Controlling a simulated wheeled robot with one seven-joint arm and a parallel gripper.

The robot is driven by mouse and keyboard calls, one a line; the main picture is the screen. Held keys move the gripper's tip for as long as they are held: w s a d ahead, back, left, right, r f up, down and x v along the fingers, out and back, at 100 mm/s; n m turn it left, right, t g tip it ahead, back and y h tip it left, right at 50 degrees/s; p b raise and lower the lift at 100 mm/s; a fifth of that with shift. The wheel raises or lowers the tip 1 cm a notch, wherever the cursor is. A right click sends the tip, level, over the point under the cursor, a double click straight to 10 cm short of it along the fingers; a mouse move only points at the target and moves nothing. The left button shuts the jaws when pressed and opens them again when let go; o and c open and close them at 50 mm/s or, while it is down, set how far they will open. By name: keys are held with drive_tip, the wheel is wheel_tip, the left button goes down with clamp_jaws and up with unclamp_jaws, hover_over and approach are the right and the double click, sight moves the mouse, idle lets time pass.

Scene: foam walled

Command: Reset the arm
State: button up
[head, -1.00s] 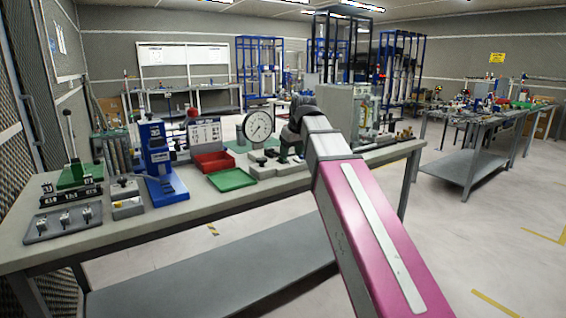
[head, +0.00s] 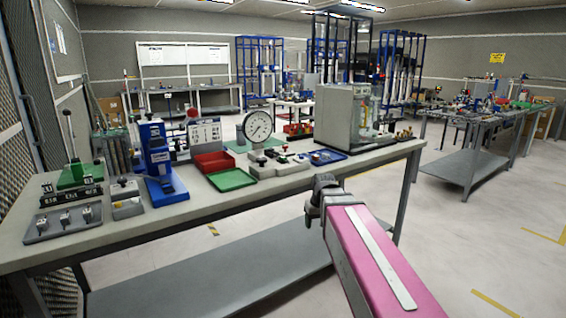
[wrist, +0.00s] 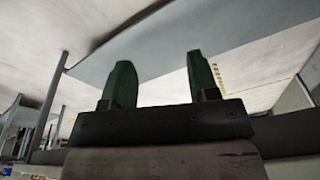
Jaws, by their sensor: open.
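My arm, with its pink link, reaches up from the lower right in the head view. The dark end of the arm is in front of the workbench's (head: 240,200) front edge, lower than its top. The fingers are not visible in the head view. In the wrist view my gripper (wrist: 160,85) shows two green fingers standing well apart with nothing between them. Behind the fingers are a grey flat surface and the pale floor.
The bench holds a blue press (head: 158,160), a dial gauge (head: 258,125), a red bin (head: 213,161), a green tray (head: 231,180), a blue tray (head: 326,156) and a grey cabinet (head: 338,118). Another table (head: 470,165) stands at right. The floor between them is clear.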

drive_tip(key=s+d+f+m+g, duration=0.1)
drive_tip(key=s+d+f, duration=0.2)
drive_tip(key=s+f, duration=0.2)
drive_tip(key=s+d+f+m, duration=0.1)
drive_tip(key=s+d+f, duration=0.2)
drive_tip(key=f, duration=0.9)
drive_tip(key=s, duration=0.3)
drive_tip(key=shift+d+m+g+h, duration=0.3)
drive_tip(key=shift+g+h, duration=0.1)
drive_tip(key=shift+o, duration=0.2)
